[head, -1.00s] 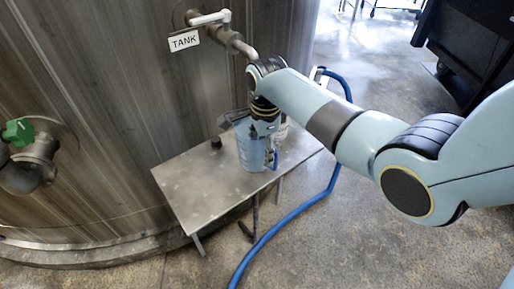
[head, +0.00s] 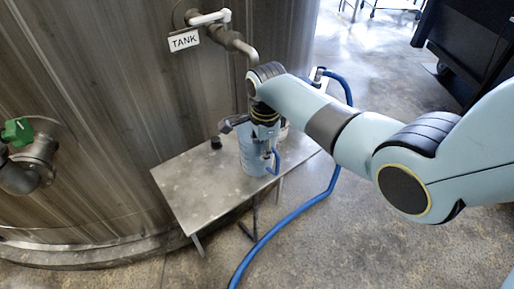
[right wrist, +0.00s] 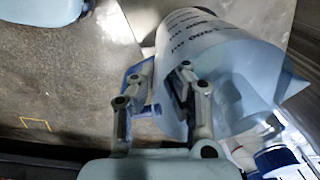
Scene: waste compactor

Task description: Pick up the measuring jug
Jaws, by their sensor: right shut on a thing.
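The measuring jug (head: 250,156) is translucent and bluish, with a blue handle (head: 275,161) on its right side. It stands upright at the small metal table; I cannot tell whether its base touches the top. My right gripper (head: 267,145) points down at the jug's handle side. In the right wrist view my right gripper (right wrist: 162,92) is shut on the jug, one finger by the blue handle and the other against the wall. The jug (right wrist: 222,75) shows dark printed markings there. My left gripper is out of view.
The metal table (head: 195,187) holds a small dark knob-like object (head: 216,142). A pale container (head: 284,131) is partly hidden behind my gripper. A large tank (head: 90,120) with a pipe (head: 240,45) stands behind. A blue hose (head: 290,217) runs across the floor at right.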

